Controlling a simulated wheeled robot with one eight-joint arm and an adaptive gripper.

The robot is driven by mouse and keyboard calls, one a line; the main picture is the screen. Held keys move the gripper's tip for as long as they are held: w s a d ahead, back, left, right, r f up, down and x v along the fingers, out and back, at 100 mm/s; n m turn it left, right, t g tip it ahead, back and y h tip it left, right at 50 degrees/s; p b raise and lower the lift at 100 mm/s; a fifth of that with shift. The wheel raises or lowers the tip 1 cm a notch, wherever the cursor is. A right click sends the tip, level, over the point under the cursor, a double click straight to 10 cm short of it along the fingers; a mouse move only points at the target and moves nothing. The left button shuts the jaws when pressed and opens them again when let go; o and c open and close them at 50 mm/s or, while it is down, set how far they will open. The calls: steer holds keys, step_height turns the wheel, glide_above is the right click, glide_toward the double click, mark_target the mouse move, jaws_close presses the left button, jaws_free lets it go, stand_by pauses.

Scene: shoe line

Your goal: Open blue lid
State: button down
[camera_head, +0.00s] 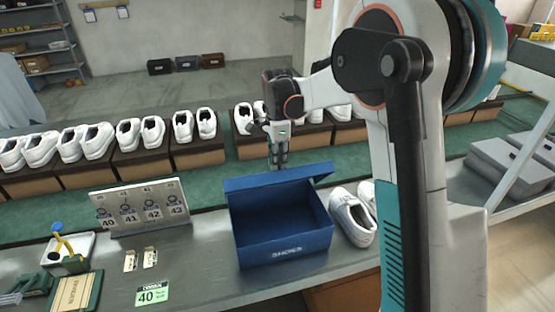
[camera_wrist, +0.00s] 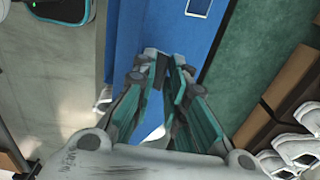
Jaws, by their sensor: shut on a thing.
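The blue shoe box (camera_head: 285,250), marked "SHOES", stands on the grey bench with its inside showing and looking empty. Its blue lid (camera_head: 255,183) stands raised along the box's far edge. My gripper (camera_head: 278,165) reaches down from behind and is shut on the lid at its top edge. In the wrist view, the closed fingertips (camera_wrist: 165,58) lie against the blue lid (camera_wrist: 165,22). The fingers hide the exact contact.
White shoes (camera_head: 352,217) stand right of the box. A size-card stand (camera_head: 140,208) is to its left, with a green "40" card (camera_head: 152,293) in front. Shoes on brown boxes line the green conveyor (camera_head: 205,188) behind.

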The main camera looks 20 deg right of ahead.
steer(key=c, duration=1.8)
jaws_free()
steer(key=shift+r, duration=0.1)
step_height(320, 180, up, 12)
steer(key=shift+f, duration=0.1)
